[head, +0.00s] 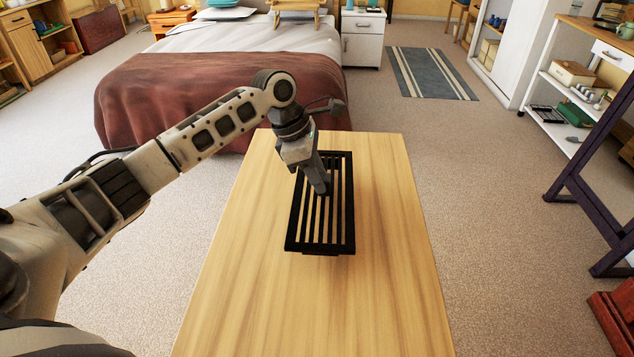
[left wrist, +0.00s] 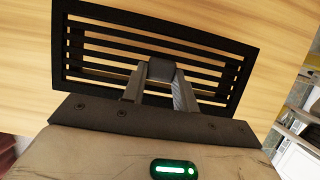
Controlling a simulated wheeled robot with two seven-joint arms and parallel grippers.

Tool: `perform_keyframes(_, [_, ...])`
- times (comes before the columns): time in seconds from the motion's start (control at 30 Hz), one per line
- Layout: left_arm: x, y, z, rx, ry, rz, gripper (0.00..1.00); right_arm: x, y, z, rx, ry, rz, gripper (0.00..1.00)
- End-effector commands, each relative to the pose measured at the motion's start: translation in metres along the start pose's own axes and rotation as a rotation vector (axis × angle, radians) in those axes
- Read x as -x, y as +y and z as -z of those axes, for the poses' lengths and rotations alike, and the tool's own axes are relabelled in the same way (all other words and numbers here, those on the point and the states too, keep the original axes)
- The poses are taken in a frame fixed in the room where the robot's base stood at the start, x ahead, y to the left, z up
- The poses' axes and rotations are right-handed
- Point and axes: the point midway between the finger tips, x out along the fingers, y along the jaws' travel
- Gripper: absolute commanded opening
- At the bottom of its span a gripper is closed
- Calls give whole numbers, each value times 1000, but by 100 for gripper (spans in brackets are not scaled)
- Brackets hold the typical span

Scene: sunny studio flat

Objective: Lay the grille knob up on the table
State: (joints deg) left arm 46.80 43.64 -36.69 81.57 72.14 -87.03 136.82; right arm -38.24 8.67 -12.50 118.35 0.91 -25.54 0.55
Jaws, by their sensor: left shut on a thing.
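The black slatted grille (head: 346,215) is at the middle of the wooden table (head: 300,310), its long side running away from me. It lies roughly flat, with its slats facing up. I cannot tell whether it touches the tabletop or hangs just above it. My left gripper (head: 323,188) comes down on its middle from above. In the left wrist view its two fingers are shut on the dark knob (left wrist: 161,70), on the grille's upper face. The grille's frame (left wrist: 150,17) stretches out on both sides of the fingers there. My right gripper is not in view.
The table is bare around the grille, with most free room on its near half. A bed with a red-brown blanket (head: 150,85) stands beyond the table's far edge. A dark trestle (head: 590,180) and a shelf unit (head: 560,80) stand to the right.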

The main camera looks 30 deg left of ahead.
Motion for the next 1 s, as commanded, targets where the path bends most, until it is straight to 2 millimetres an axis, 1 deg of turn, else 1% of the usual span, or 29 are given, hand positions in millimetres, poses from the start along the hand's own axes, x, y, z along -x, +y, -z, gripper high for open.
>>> perform_keyframes(0.03, [-9,-1,4,1,3,4,7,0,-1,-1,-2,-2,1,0])
perform_keyframes(0.13, [-18,-1,8,0,1,2,7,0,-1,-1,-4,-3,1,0])
perform_keyframes(0.47, [-20,-1,8,1,0,2,7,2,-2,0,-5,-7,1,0])
perform_keyframes(0.5, [-22,-1,10,1,2,3,34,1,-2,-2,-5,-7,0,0])
perform_keyframes(0.57, [-22,-1,10,1,2,3,51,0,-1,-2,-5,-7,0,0])
perform_keyframes(0.9, [-21,-1,9,-1,2,1,51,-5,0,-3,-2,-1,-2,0])
perform_keyframes(1.0, [-9,-1,8,0,1,1,51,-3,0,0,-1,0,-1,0])
